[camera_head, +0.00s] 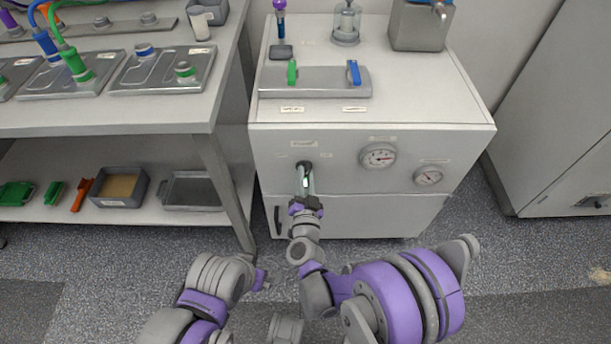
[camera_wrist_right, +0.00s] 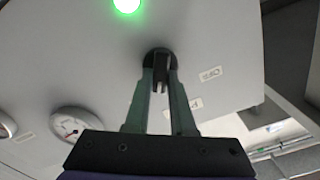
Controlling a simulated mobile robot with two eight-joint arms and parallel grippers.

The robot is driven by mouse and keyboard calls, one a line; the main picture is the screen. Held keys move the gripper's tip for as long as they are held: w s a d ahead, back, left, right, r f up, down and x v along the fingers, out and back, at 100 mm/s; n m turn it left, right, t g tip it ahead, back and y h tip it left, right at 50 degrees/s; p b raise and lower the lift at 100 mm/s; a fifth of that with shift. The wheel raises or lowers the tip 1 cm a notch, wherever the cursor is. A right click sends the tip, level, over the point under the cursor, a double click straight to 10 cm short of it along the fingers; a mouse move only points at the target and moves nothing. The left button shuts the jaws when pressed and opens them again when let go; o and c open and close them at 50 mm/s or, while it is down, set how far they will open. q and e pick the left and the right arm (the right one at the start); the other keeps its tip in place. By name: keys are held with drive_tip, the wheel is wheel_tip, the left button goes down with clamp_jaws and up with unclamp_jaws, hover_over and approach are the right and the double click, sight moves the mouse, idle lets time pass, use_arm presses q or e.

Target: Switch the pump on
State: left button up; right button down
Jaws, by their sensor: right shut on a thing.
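The pump switch is a dark round knob (camera_head: 304,165) on the upper front of the white cabinet (camera_head: 340,150). In the right wrist view the knob (camera_wrist_right: 158,54) has a narrow dark grip bar pointing toward me. My right gripper (camera_head: 305,180) reaches up to the knob, and its two fingers (camera_wrist_right: 161,78) are shut on the bar, one on each side. A green light (camera_wrist_right: 127,4) glows on the panel at the top edge of the wrist view. Part of my left arm shows at the bottom of the head view, but its fingers do not.
Two dial gauges (camera_head: 378,156) (camera_head: 428,176) are right of the knob. Small labels (camera_wrist_right: 210,74) sit near it. A tray with a green lever (camera_head: 292,71) and a blue lever (camera_head: 353,72) is on the cabinet top. A bench (camera_head: 150,118) stands left, with open floor in front.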

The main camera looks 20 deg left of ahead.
drive_tip(key=c, duration=0.8)
unclamp_jaws()
drive_tip(key=shift+o, duration=0.2)
drive_tip(key=v, duration=1.1)
drive_tip(key=shift+b, duration=0.35)
drive_tip(key=shift+w, duration=0.1)
